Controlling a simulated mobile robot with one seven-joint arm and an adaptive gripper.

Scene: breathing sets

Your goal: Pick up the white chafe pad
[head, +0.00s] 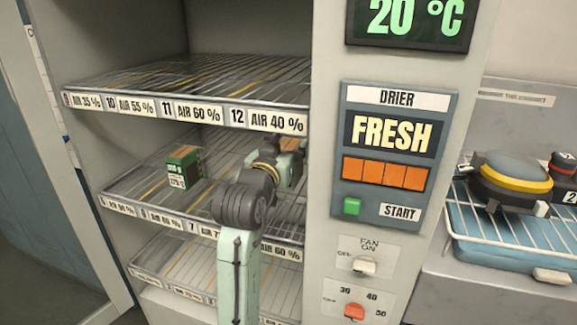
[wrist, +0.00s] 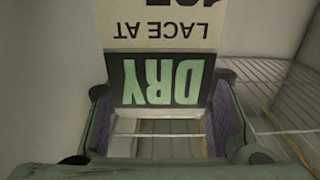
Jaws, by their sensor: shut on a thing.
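My gripper (head: 290,162) is inside the open cabinet at the right end of the middle shelf, under the label reading AIR 40 %. In the wrist view my gripper (wrist: 161,92) has a finger on each side of a white printed thing (wrist: 160,32) and is shut on it. This thing has a dark panel reading DRY and black print above, upside down in this view. I cannot tell for certain that it is the white chafe pad. In the head view it is mostly hidden by my gripper and wrist.
A green box with a white label (head: 183,168) stands on the middle shelf (head: 130,195), left of my arm. The upper wire shelf (head: 200,75) is close above my gripper. The drier panel (head: 392,155) borders the opening. A blue tray (head: 490,248) with a rack stands at right.

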